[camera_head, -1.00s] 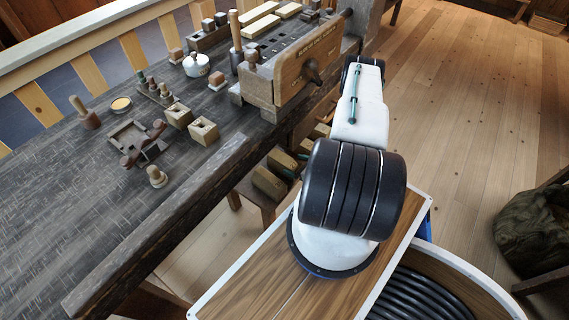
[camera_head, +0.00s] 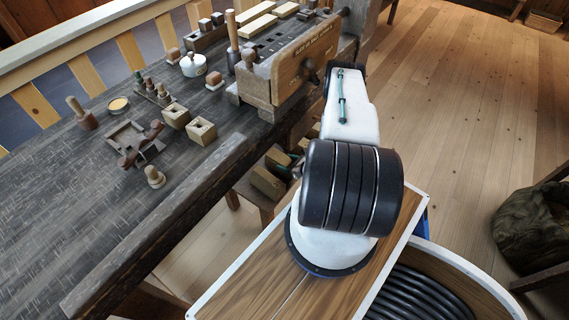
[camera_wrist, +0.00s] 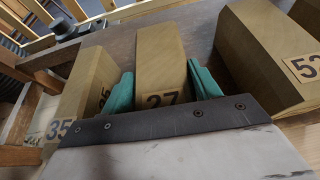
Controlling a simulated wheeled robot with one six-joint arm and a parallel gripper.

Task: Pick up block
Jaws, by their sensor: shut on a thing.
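In the wrist view, a tan wooden block marked 27 (camera_wrist: 160,62) stands between the two teal fingers of my gripper (camera_wrist: 163,86). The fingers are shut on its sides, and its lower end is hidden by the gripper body. In the head view my arm hides most of the gripper, and I cannot tell this block apart there.
A block marked 35 (camera_wrist: 82,92) stands close on the left, and a wider numbered block (camera_wrist: 262,58) close on the right. In the head view, blocks (camera_head: 267,183) lie on a low stool beneath the dark workbench (camera_head: 60,190), whose front edge overhangs nearby.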

